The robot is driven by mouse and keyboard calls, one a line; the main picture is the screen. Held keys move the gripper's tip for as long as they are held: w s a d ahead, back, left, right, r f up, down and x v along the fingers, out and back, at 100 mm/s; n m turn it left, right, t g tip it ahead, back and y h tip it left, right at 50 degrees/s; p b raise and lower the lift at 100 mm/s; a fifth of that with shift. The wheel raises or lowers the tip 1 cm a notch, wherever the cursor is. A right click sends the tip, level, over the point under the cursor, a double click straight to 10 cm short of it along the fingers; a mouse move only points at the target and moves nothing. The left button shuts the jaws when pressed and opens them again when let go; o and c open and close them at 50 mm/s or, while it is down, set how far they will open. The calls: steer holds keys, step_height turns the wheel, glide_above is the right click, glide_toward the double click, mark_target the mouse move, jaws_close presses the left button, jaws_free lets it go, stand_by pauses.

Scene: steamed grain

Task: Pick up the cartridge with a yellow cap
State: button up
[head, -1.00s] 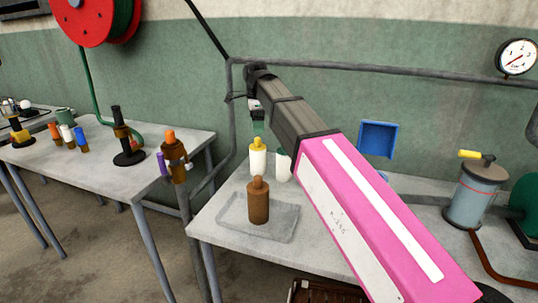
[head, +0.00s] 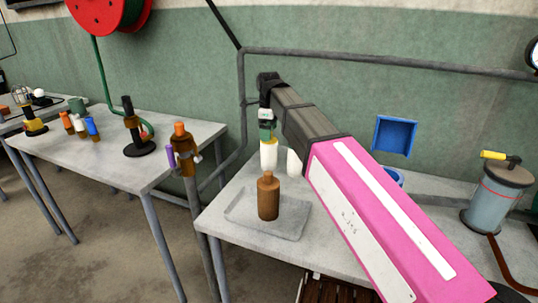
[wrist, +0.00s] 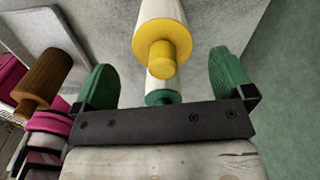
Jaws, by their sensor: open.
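The white cartridge with a yellow cap (head: 268,156) stands behind the tray on the right-hand table. Its top is largely covered by my gripper in the head view. In the wrist view the yellow-capped cartridge (wrist: 160,22) shows large, its cap toward the gap between the fingers. My gripper (head: 267,131) is above it; in the wrist view the two green finger pads (wrist: 163,68) are wide apart with nothing clamped.
A brown bottle (head: 268,198) stands on a clear tray (head: 289,228) in front of the cartridges. A blue box (head: 395,136) is on the wall behind. A grey canister (head: 494,201) stands at the right. The left table (head: 92,165) holds several small bottles.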

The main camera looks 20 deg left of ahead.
mark_target(268, 149)
steer(key=shift+w+f, duration=0.15)
steer(key=shift+f, duration=2.15)
steer(key=c, duration=1.4)
steer(key=shift+r, duration=0.15)
